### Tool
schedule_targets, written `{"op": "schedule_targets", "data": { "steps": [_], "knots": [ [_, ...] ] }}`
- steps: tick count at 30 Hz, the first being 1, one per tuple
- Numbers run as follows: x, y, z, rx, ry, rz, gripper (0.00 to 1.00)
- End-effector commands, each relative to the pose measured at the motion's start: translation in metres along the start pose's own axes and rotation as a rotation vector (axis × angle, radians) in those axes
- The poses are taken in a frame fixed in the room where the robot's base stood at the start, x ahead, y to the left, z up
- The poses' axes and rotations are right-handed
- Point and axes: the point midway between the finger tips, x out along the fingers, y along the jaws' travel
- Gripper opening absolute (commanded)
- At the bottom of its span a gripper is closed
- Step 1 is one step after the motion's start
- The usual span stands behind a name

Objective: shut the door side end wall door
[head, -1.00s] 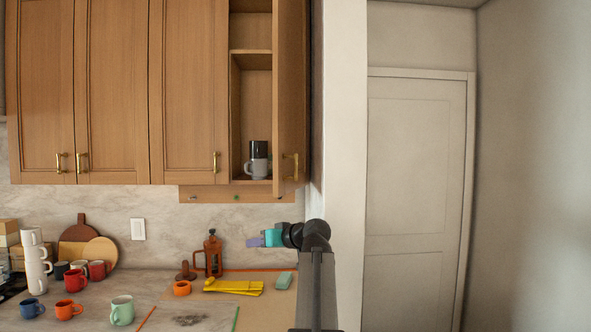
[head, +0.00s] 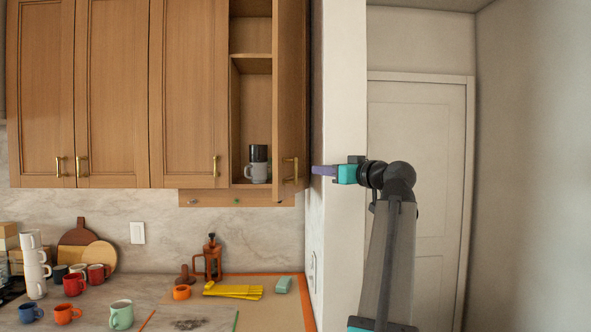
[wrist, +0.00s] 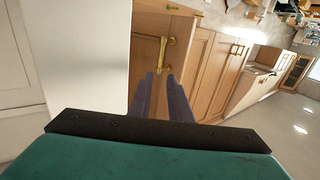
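The end wall cabinet door (head: 289,90) is wooden and stands open at the right end of the upper cabinets, swung outward so the shelves beside it show. It carries a brass handle (head: 291,170) low down. My gripper (head: 318,170), teal with purple fingers, is right of the door at handle height, pointing left. In the wrist view, the two fingers (wrist: 163,84) are a little apart with nothing visible between them. A brass handle (wrist: 162,55) on a wooden panel appears just beyond the fingertips. Whether they touch the door cannot be told.
A white wall end (head: 342,90) stands close to the right of the open door, behind my gripper. A grey mug (head: 257,172) sits inside the open cabinet. The counter below holds several mugs, a French press (head: 212,258) and yellow cloths (head: 232,291).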

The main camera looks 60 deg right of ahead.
Motion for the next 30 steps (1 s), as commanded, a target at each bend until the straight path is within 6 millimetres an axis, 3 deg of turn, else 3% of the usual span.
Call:
{"op": "schedule_targets", "data": {
  "steps": [11, 30],
  "knots": [
    [0.014, 0.000, -0.001, 0.001, -0.002, -0.001, 0.18],
    [0.101, 0.000, -0.003, 0.002, -0.002, -0.002, 0.18]
  ]
}}
